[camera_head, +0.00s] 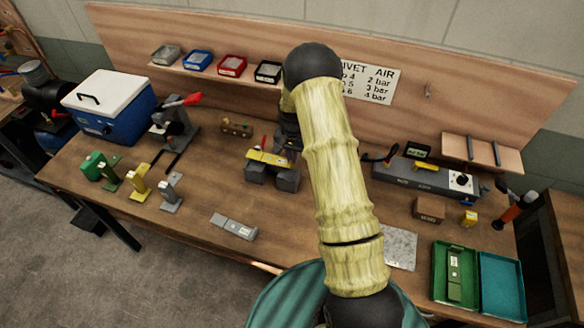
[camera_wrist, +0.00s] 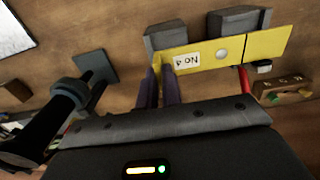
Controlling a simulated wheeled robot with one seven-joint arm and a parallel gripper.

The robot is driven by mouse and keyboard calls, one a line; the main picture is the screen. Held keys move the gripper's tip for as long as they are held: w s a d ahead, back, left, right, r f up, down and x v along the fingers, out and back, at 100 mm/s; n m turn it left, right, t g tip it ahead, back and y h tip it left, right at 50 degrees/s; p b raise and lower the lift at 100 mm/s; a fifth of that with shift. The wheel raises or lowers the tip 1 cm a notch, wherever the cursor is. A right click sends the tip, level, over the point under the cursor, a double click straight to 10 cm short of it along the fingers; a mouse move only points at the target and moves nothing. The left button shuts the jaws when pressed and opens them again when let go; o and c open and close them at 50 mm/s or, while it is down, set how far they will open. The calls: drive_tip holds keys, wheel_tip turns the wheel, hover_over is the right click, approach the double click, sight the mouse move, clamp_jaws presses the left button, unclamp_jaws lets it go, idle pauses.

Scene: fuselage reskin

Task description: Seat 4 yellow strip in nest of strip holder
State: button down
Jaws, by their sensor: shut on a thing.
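The yellow strip (camera_head: 268,158) lies level across the tops of two grey blocks, which look like the strip holder (camera_head: 287,179). In the wrist view the strip (camera_wrist: 236,46) shows a "No 4" label and a pale round spot, and the holder blocks (camera_wrist: 166,37) show along its far edge. My gripper (camera_wrist: 162,72) is shut on the strip near its labelled end. In the head view my arm partly hides the gripper. I cannot tell whether the strip rests fully down in the nest or sits slightly above it.
A small wooden block with coloured knobs (camera_head: 236,127) stands behind the holder, and a red-handled tool (camera_head: 176,125) stands left. Green, yellow and grey upright pieces (camera_head: 140,182) stand front left. A grey strip-like piece (camera_head: 234,226) lies in front. Bare tabletop surrounds the holder's front.

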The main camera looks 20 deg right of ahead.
sight(292, 166)
drive_tip(key=shift+d, duration=0.1)
drive_tip(key=shift+s+f, duration=0.1)
drive_tip(key=shift+f, duration=0.25)
wheel_tip(292, 166, down, 4)
drive_tip(key=b, duration=0.2)
drive_tip(key=shift+b, duration=0.35)
drive_tip(key=shift+f, duration=0.3)
drive_tip(key=shift+s+r, duration=0.15)
drive_tip(key=shift+f+b, duration=0.3)
drive_tip(key=shift+f, duration=0.1)
drive_tip(key=c, duration=1.6)
unclamp_jaws()
drive_tip(key=shift+r, duration=0.15)
